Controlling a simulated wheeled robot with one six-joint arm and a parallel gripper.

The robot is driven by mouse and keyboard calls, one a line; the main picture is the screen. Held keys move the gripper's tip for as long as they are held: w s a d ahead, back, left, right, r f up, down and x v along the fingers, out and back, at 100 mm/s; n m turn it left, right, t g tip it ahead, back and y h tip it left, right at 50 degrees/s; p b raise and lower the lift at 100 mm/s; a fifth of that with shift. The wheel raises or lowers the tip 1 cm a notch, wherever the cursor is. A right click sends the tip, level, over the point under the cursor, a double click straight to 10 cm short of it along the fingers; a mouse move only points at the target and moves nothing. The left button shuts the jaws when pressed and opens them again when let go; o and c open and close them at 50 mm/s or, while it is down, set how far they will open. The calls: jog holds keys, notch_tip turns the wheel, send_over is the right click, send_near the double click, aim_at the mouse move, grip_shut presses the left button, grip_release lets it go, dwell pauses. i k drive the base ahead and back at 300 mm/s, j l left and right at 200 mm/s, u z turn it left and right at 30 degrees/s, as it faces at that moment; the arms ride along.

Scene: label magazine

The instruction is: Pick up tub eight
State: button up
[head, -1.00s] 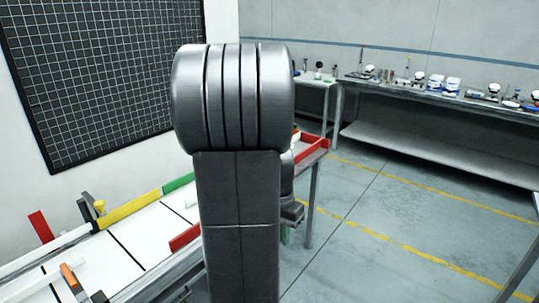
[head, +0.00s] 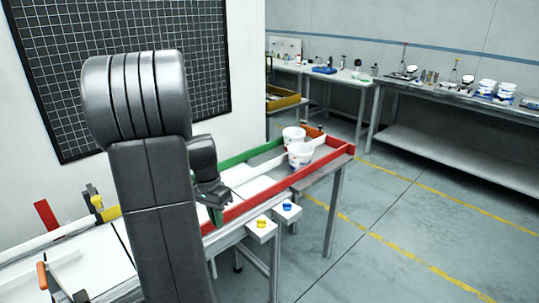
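Two white tubs stand in the far end of a red-and-green-walled lane: one nearer (head: 300,155) and one just behind it (head: 293,136). Their labels are too small to read, so I cannot tell which is tub eight. More white tubs with blue marks (head: 486,87) stand on the back right bench. My gripper (head: 216,209) hangs beside my arm over the near part of the lane, left of the two tubs and apart from them. Its fingers are small and dark, and their opening is unclear.
The red wall (head: 270,192) runs along the lane's front edge, the green wall (head: 236,160) along its back. A yellow button (head: 262,223) and a blue button (head: 287,206) stick out in front. Open floor with yellow lines lies to the right.

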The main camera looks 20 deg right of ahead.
aim_at(300, 158)
jog(key=i+l+u, duration=0.15)
jog(key=l, duration=0.25)
jog(key=i+l+u, duration=0.1)
jog(key=l, duration=0.3)
jog(key=i+l+u, duration=0.15)
jog(key=l, duration=0.3)
jog(key=i+l+u, duration=0.1)
jog(key=l, duration=0.35)
jog(key=i+l+u, duration=0.15)
jog(key=l, duration=0.35)
jog(key=i+l, duration=0.1)
jog(key=l, duration=0.35)
jog(key=i+l, duration=0.1)
jog(key=l, duration=0.3)
jog(key=i+l, duration=0.15)
jog(key=l, duration=0.3)
